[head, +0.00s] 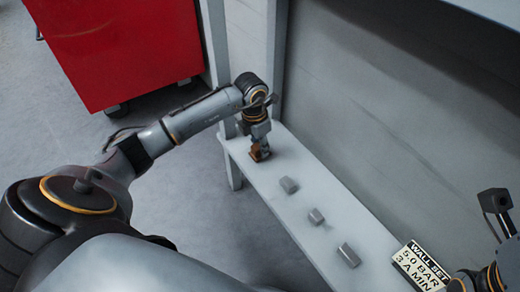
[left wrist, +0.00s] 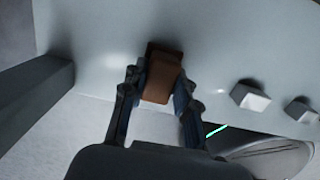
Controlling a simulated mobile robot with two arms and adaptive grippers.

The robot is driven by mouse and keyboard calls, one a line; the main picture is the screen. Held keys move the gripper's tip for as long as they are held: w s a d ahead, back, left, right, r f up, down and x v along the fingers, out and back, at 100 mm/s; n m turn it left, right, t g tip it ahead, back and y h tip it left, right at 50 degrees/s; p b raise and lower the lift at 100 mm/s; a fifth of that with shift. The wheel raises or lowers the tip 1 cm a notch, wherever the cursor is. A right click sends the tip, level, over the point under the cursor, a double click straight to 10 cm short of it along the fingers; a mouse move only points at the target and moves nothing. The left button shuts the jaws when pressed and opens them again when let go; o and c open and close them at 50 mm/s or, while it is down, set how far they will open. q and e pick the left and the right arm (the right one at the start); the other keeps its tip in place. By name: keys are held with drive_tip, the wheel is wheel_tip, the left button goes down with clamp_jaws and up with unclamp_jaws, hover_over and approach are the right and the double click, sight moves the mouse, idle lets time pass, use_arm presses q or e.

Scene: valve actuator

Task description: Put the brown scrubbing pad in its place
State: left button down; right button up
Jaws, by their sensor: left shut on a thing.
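The brown scrubbing pad (head: 259,153) is at the far end of a narrow light bench (head: 335,215). My left gripper (head: 258,143) points down and is shut on the pad. The left wrist view shows the pad (left wrist: 163,82) between the two fingers of the gripper (left wrist: 159,95). A darker brown part shows behind its lighter face; I cannot tell whether this is the pad's side or a separate thing. I cannot tell whether the pad touches the bench. Part of my right arm shows at the lower right of the head view, but its fingers are out of view.
Three small grey blocks (head: 289,185) (head: 316,216) (head: 348,255) stand in a row along the bench. A sign reading "WALL SET 50 BAR 3 A MIN" (head: 419,268) is at its near end. A grey wall (head: 400,110) runs behind. A red cabinet (head: 125,45) stands at upper left.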

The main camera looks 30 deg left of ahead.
idle(0.3)
use_arm(q)
drive_tip(key=c, duration=1)
unclamp_jaws()
drive_tip(key=shift+f, duration=0.15)
